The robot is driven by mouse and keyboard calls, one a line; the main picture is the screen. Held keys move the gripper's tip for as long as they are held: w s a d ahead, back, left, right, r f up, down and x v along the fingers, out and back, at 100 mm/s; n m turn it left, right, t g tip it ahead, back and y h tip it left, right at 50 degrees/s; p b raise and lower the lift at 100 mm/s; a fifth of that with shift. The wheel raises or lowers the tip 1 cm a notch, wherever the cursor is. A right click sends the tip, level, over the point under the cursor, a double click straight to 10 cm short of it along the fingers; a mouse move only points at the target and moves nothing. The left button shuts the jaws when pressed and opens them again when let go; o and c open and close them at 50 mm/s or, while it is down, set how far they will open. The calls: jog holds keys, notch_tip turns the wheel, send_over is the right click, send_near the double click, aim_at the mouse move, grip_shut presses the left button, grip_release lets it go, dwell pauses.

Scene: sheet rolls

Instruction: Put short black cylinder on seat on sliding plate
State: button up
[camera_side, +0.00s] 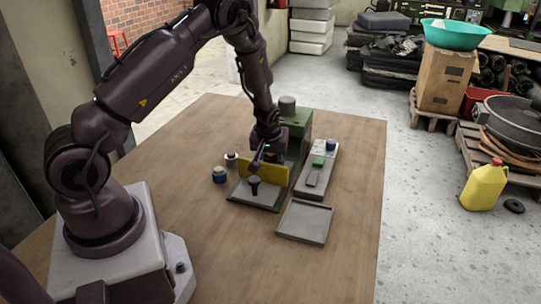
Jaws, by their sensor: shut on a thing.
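A short black cylinder (254,180) shows in front of a yellow upright panel (275,172), above the dark grey sliding plate (262,202). My gripper (256,167) is just above and behind it, pointing down, and is shut on it. A narrower dark part, which looks like the seat, shows under the cylinder. At this size I cannot tell whether the cylinder rests on it or hangs just above. The fingertips are small and partly merge with the dark shapes around them.
A green machine (298,125) stands behind the panel. A blue cylinder (219,175) and a white-and-black one (231,159) stand left. A grey control strip (317,170) and an empty grey tray (305,221) lie right. The table's front and right are clear.

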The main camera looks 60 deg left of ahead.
jog(key=shift+f, duration=0.4)
jog(key=shift+f, duration=0.1)
jog(key=o, duration=1)
